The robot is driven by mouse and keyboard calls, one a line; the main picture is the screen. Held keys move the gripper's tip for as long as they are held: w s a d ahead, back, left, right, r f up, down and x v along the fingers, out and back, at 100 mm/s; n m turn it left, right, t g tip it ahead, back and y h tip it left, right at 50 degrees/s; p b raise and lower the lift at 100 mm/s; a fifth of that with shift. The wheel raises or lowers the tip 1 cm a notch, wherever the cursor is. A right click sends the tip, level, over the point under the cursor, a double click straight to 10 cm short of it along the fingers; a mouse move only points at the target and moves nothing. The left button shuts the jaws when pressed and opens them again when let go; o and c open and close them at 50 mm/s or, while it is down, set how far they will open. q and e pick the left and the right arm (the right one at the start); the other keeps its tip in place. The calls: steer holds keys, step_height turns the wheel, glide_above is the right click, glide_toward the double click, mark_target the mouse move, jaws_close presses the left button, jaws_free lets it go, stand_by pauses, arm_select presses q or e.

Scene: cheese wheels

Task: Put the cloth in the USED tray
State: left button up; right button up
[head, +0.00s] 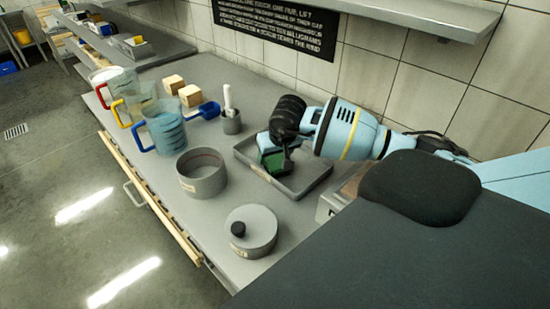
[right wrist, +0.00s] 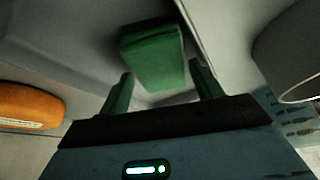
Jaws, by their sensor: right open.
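The grey tray (head: 305,182) lies on the counter near the wall; no lettering on it can be read. A folded green cloth (head: 274,162) is in the tray area below my right gripper (head: 284,156), which partly hides it. In the right wrist view the cloth (right wrist: 153,55) shows beyond and between the open fingers of my right gripper (right wrist: 160,92), with a gap on each side. Whether it rests fully on the tray floor I cannot tell. My left gripper is not in view.
Left of the tray stand a grey cup (head: 232,124) with a white-handled tool, an open round tin (head: 202,180) and a round lid with a black knob (head: 254,228). Jugs (head: 164,127), wooden blocks (head: 190,95) and a blue scoop (head: 207,111) stand farther off. An orange object (right wrist: 30,106) shows in the right wrist view.

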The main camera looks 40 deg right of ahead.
steer(key=v, duration=1)
steer(key=shift+s, duration=0.1)
